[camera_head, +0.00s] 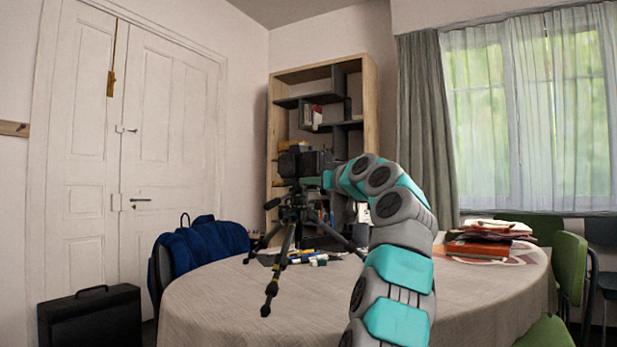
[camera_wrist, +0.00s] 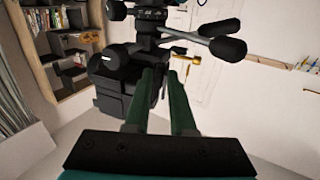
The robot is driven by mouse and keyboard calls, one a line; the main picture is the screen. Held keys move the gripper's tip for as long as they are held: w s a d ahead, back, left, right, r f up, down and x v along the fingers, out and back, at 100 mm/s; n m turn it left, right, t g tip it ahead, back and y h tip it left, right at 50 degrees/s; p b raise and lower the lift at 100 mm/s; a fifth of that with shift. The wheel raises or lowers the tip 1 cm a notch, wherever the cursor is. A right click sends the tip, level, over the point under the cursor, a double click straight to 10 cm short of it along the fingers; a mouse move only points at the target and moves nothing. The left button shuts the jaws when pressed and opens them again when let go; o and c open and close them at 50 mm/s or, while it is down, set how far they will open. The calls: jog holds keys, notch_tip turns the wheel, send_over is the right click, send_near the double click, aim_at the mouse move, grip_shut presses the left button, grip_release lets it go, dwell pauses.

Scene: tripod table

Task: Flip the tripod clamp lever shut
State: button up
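The black tripod (camera_head: 290,215) stands upright on the round table (camera_head: 210,295), with a black camera (camera_head: 303,162) on its head. In the wrist view, which is rolled upside down, the tripod head (camera_wrist: 150,22) is at the top and the camera body (camera_wrist: 118,98) is below it. A black knob-like part with a white mark (camera_wrist: 108,62) and black handles (camera_wrist: 225,47) stick out from the head. I cannot tell which part is the clamp lever. My gripper (camera_wrist: 163,75) has two green fingers with a gap between them. Its tips are close to the head; contact is unclear.
Small items (camera_head: 312,258) lie around the tripod's feet. A stack of folders (camera_head: 485,240) is at the table's right. A blue jacket (camera_head: 205,245) hangs on a chair at the left, beside a black case (camera_head: 90,315). A bookshelf (camera_head: 372,120) stands behind. The front left tabletop is clear.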

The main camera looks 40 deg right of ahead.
jog(key=shift+w, duration=0.75)
jog(key=shift+c, duration=0.3)
grip_shut()
